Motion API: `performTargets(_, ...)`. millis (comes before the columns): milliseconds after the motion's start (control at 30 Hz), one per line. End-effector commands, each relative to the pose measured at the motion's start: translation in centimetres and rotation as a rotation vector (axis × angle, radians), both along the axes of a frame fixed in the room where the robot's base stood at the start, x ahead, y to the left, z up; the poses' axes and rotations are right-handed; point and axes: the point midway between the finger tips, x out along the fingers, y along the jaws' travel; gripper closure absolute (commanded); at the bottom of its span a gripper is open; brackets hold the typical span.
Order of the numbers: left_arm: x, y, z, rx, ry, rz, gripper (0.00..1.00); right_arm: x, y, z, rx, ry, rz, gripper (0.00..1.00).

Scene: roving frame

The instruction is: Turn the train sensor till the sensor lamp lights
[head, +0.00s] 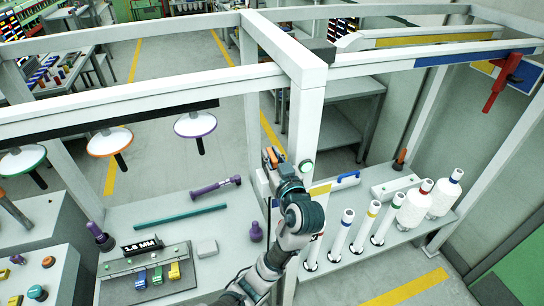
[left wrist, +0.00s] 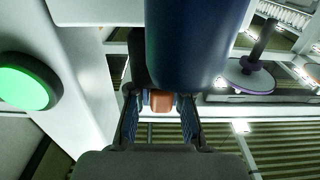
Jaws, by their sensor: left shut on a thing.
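My left gripper (head: 272,160) is at the white upright post, its fingers closed around a small orange piece that looks like part of the sensor. The left wrist view shows the orange piece (left wrist: 161,100) between the two fingers. A dark blue rounded body (left wrist: 197,40), perhaps the sensor's housing, fills the upper middle there, close to the fingers. A round green lamp (head: 308,167) sits on the post just right of the gripper. In the left wrist view the lamp (left wrist: 25,82) looks bright green in a dark ring. My right gripper is not in view.
The grey bench (head: 180,235) holds a purple-ended tool (head: 215,187), a teal rod (head: 180,216) and a labelled block (head: 142,247). White tubes (head: 341,235) stand right of my arm. White frame posts bound the space.

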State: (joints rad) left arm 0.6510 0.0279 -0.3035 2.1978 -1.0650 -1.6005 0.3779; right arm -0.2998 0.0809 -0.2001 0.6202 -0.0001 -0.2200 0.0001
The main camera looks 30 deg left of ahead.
Motion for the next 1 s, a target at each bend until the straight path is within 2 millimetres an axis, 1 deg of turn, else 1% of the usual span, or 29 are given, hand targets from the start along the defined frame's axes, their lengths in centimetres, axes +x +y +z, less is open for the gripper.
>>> performTargets(233,0.0,0.0,0.0,0.002,-0.001,-0.012,1.00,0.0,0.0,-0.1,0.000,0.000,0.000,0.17)
performTargets(267,0.0,0.0,0.0,0.002,-0.001,-0.012,0.79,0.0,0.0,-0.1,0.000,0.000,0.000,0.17)
performTargets(300,0.0,0.0,0.0,0.002,-0.001,-0.012,0.69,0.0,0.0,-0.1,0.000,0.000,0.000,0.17)
performTargets(333,0.0,0.0,0.0,0.002,-0.001,-0.012,0.61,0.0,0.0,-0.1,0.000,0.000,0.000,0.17)
performTargets(367,0.0,0.0,0.0,0.002,-0.001,-0.012,0.56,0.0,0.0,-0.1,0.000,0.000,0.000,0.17)
performTargets(633,-0.1,0.0,0.0,0.001,-0.002,-0.011,0.56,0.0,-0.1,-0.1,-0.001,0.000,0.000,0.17)
performTargets(733,-0.4,-0.5,0.0,0.001,-0.002,-0.013,0.56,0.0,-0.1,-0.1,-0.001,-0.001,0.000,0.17)
performTargets(867,-1.6,-2.1,0.0,-0.001,-0.002,-0.016,0.56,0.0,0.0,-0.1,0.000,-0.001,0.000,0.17)
performTargets(1000,-3.7,-4.5,-0.1,-0.002,-0.001,-0.017,0.56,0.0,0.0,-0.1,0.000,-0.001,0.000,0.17)
